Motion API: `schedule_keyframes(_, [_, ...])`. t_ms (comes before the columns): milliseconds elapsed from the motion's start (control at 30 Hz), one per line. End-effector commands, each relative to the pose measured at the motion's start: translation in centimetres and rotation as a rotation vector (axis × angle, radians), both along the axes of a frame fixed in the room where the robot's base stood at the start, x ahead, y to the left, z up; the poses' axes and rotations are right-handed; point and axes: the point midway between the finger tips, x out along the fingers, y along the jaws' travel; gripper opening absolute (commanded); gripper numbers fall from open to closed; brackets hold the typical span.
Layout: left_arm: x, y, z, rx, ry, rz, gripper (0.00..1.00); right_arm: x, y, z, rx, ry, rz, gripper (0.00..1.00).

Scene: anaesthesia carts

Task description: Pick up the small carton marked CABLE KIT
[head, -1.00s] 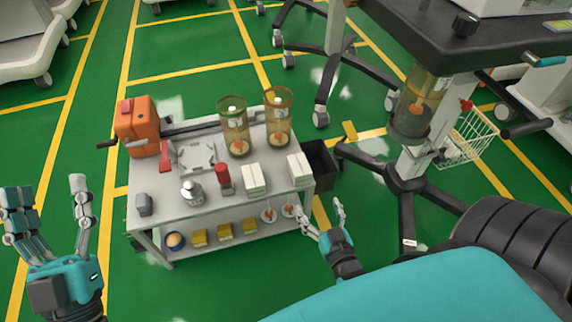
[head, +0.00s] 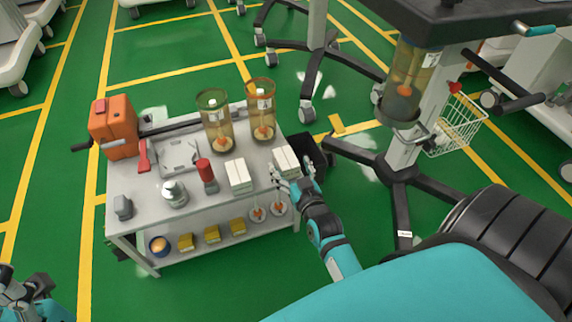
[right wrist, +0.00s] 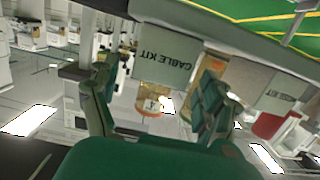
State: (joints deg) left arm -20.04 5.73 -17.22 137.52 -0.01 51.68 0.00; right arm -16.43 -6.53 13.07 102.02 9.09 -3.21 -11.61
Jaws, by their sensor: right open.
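The small carton marked CABLE KIT (right wrist: 165,62) shows upside down in the right wrist view, between the spread fingers of my right gripper (right wrist: 160,95). In the head view it appears to be the white carton (head: 285,157) at the right end of the cart's top. My right gripper (head: 292,174) is open at that carton's near side, its fingers partly covering the lower front. I cannot tell if they touch it. My left gripper (head: 22,290) is at the bottom left corner, partly cut off and away from the cart; its finger state is unclear.
A similar white carton (head: 238,176) stands to the left. A red-capped container (head: 206,177), a silver bottle (head: 174,193) and two amber canisters (head: 214,125) share the cart top (head: 143,187). A black bin (head: 305,148) is beside the cart. A dark stand (head: 400,172) is at right.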

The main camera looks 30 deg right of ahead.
Motion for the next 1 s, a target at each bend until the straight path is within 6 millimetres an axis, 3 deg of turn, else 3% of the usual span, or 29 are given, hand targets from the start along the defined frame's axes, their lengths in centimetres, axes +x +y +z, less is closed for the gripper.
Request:
schedule_keyframes(100, [0.1,0.0,-1.7,0.001,-0.001,0.000,0.62,2.0,-0.6,-0.6,0.001,-0.005,-0.001,0.80])
schedule_keyframes(233, [0.3,-0.1,-1.0,0.003,-0.032,0.002,0.62,3.5,-1.0,-0.7,0.000,-0.002,0.000,0.80])
schedule_keyframes(533, [0.5,-0.1,-0.6,0.004,-0.037,0.002,0.62,3.9,-1.1,-0.5,0.000,0.000,0.000,0.80])
schedule_keyframes(1000, [0.4,-0.1,-0.6,0.004,-0.038,0.002,0.62,3.9,-1.1,-0.5,0.000,0.000,0.000,0.18])
